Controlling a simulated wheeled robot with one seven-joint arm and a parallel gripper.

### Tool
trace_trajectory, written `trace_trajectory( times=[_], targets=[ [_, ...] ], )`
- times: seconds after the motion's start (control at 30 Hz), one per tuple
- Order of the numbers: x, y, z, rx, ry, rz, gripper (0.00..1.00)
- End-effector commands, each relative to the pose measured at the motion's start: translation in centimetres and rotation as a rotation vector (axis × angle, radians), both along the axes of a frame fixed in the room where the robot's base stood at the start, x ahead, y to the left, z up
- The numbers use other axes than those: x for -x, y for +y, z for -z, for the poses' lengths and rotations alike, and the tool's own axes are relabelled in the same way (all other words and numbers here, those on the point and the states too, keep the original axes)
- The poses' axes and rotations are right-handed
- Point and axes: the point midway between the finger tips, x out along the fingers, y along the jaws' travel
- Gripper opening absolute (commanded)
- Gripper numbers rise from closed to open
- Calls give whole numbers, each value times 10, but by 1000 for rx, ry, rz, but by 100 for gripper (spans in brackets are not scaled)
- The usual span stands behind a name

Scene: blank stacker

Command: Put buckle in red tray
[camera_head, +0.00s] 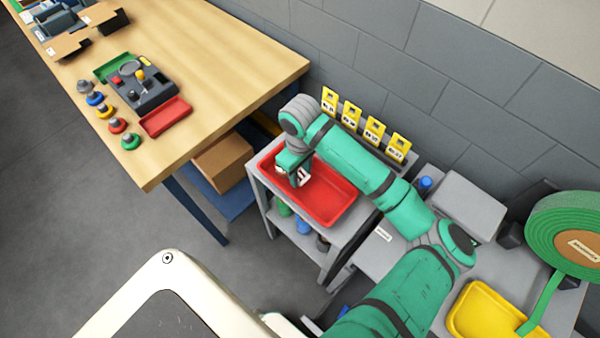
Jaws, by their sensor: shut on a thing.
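The large red tray (332,203) lies on top of a grey cart in the middle of the view. My gripper (297,178) reaches down over the far left part of this tray, fingers pointing downward. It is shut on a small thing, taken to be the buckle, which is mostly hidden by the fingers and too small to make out. I cannot tell whether the held thing touches the tray floor. The rest of the tray looks empty.
Yellow labelled cards (351,115) stand along the wall behind the tray. A wooden table (215,65) at left holds a smaller red tray (166,117), a dark fixture (143,86) and several coloured knobs. A yellow tray (490,312) and green strap roll (570,240) are at right.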

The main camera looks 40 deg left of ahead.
Motion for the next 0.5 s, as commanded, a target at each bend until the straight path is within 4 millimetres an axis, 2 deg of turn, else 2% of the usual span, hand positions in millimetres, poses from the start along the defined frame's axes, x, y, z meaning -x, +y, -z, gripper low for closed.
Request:
trace_trajectory(
  times=[0.07, 0.1, 0.17, 0.5],
  targets=[
    [2, 0, 3, 5, 5, -1, 0],
    [2, 0, 3, 6, 5, -1, 38],
    [2, 0, 3, 5, 5, -1, 52],
    [1, 0, 0, 3, 3, -1, 52]
  ],
)
